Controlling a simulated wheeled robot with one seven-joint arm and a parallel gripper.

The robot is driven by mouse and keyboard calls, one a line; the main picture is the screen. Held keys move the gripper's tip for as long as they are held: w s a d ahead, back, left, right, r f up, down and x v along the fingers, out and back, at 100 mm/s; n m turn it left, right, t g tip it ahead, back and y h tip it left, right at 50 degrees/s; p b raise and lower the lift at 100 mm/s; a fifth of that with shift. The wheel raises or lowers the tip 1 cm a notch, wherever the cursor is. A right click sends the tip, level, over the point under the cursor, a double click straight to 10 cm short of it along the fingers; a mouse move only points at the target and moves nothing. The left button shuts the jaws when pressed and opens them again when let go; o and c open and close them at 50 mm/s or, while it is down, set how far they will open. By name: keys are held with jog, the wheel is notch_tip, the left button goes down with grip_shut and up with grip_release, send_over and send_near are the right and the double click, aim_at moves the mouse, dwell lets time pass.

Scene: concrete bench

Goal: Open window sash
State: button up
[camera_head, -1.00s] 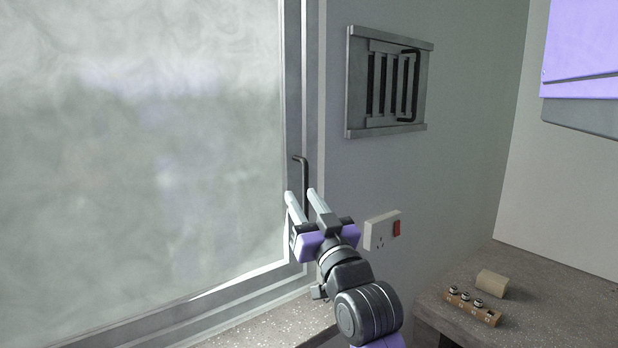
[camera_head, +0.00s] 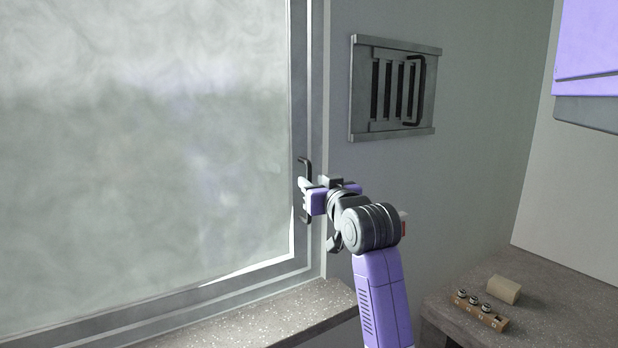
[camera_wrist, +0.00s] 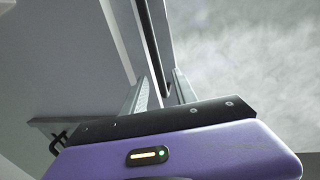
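The window sash (camera_head: 150,140) has a frosted pane in a grey frame and fills the left of the head view. A dark vertical bar handle (camera_head: 305,163) stands on its right frame member; it also shows in the wrist view (camera_wrist: 151,35). My gripper (camera_head: 305,190) is at the middle of this handle. In the wrist view, my gripper (camera_wrist: 162,85) has its two fingers apart, with the handle bar running between them. I see no clear grip on the bar. Whether a finger touches it is hard to tell.
A grey slatted vent (camera_head: 393,88) with a dark handle is on the wall to the right. A stone sill (camera_head: 260,325) runs below the window. A bench (camera_head: 565,300) at right holds a wooden block (camera_head: 503,290) and a small rack (camera_head: 480,312). A purple cabinet (camera_head: 590,45) hangs upper right.

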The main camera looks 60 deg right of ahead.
aim_at(310, 180)
jog(key=shift+p+x, duration=0.3)
jog(key=shift+x, duration=1.55)
grip_shut()
